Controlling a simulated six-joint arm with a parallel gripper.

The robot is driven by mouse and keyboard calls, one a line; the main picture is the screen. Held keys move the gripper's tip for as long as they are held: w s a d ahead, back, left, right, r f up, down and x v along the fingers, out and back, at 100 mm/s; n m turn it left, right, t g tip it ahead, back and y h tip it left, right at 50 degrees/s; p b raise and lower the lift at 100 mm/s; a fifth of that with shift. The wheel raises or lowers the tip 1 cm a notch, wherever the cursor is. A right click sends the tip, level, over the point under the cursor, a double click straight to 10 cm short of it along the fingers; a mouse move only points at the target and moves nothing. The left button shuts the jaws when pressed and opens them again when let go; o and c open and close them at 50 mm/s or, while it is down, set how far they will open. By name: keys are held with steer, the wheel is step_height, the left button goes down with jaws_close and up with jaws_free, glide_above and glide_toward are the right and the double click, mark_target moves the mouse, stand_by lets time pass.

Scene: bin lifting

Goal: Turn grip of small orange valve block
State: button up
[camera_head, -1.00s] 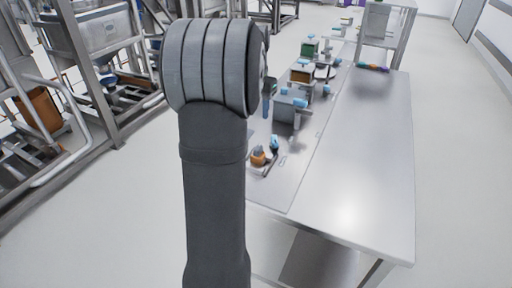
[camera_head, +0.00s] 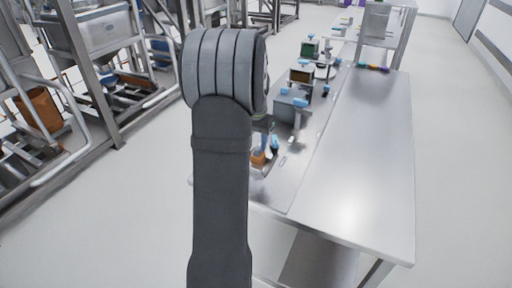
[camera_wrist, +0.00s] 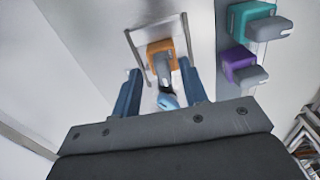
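The small orange valve block (camera_wrist: 160,48) sits on the table in the wrist view, with a grey handle and a light blue grip (camera_wrist: 168,101) pointing towards my gripper. My gripper (camera_wrist: 160,68) is open; its two blue fingers stand apart on either side of the handle and grip, with gaps visible between. I cannot tell from this view how far above the table they are. In the head view the orange block (camera_head: 258,158) and its blue grip (camera_head: 274,143) show just right of my arm, which hides most of the gripper.
A teal block (camera_wrist: 250,20) and a purple block (camera_wrist: 241,63) stand to the right in the wrist view. A thin metal frame surrounds the orange block. In the head view, grey boxes with blue handles (camera_head: 290,106) stand further along the metal table (camera_head: 365,150), whose right side is clear.

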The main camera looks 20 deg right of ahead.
steer(key=shift+f, duration=1.4)
jaws_close()
